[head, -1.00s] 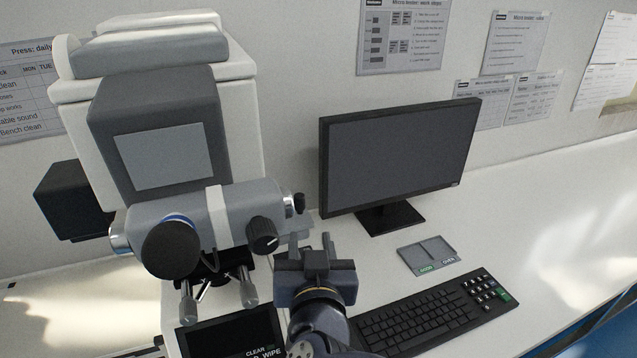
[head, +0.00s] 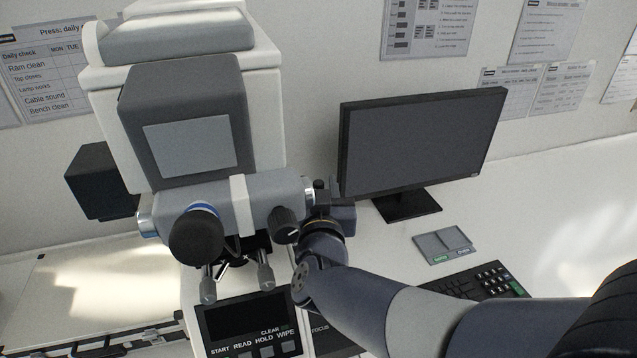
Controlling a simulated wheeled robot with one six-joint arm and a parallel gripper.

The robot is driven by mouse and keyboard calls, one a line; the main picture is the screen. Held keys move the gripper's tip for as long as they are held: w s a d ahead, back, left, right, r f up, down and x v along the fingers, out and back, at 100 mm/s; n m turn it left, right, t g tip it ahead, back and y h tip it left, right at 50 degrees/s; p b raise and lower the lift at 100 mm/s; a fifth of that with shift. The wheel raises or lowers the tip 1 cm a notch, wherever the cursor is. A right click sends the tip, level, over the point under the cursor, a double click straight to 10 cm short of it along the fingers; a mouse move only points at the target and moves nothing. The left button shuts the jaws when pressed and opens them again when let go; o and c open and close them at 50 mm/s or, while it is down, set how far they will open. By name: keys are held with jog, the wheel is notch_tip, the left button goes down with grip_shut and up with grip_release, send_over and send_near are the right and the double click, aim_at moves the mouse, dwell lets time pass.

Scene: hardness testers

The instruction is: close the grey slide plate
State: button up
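The tester (head: 180,115) stands at the left, with a light grey rectangular panel (head: 188,146) on the front of its dark grey head. I cannot tell whether this panel is the slide plate. A flat grey tray-like piece (head: 446,243) with two small labels lies on the bench below the monitor. My gripper (head: 322,190) is at the right end of the tester's horizontal grey barrel (head: 270,196), just right of the dark knob (head: 284,222). Its fingers are small and partly hidden by its own body, so their opening and any contact are unclear.
A monitor (head: 420,145) stands close to the right of my gripper. A keyboard (head: 485,284) lies partly behind my arm. A button panel (head: 250,325) is below the barrel.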

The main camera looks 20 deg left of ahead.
jog(key=shift+w+a, duration=0.1)
jog(key=shift+w, duration=0.15)
jog(key=shift+c, duration=0.5)
grip_shut()
